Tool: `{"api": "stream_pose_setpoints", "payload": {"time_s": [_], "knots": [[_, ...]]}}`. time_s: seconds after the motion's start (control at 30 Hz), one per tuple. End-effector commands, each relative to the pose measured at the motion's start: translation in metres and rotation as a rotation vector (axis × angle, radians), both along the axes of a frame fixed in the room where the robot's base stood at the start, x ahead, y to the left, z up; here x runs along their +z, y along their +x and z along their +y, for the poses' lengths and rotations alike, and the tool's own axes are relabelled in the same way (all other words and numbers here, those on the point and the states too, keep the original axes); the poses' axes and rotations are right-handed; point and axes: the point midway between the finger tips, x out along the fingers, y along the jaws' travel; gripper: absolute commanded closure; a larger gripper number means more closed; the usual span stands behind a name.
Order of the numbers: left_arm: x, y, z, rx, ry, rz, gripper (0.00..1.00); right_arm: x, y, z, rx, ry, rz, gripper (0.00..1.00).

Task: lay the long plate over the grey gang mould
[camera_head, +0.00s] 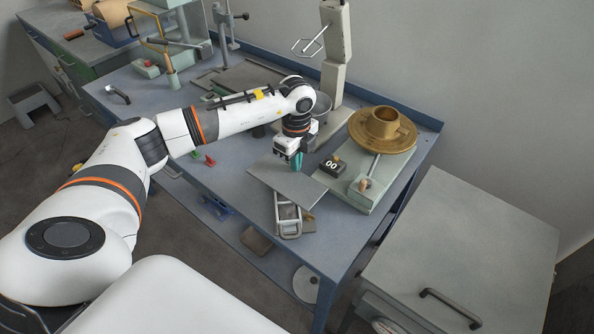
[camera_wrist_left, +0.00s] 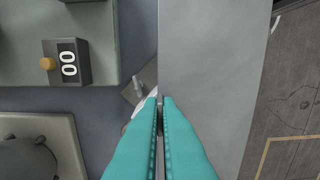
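The long plate (camera_head: 283,183) is a flat grey slab at the front of the bench, lying across the light grey gang mould (camera_head: 289,229), whose front end shows below it. The plate hides the rest of the mould. My left gripper (camera_head: 297,160) has teal fingers, pointing down at the middle of the plate's back long edge. In the left wrist view the fingers (camera_wrist_left: 160,103) are nearly together at the edge of the plate (camera_wrist_left: 212,75); they look shut on it, though the contact itself is hidden. My right gripper is not in view.
The bench's front edge is close to the mould.

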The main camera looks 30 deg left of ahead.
Motion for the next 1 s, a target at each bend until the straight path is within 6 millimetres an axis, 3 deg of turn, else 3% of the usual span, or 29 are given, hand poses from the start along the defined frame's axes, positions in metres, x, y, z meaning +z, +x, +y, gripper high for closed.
{"api": "stream_pose_setpoints", "payload": {"time_s": [0.4, 0.97, 1.0], "knots": [[-0.038, 0.001, -0.001, 0.0, -0.001, -0.003, 1.0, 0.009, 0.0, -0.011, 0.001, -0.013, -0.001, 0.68], [-0.047, 0.001, -0.001, -0.001, -0.002, -0.004, 1.0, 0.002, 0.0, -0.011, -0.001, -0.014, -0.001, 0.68], [-0.049, 0.0, -0.001, -0.001, -0.001, -0.001, 0.93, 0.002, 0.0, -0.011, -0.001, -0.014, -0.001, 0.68]]}}
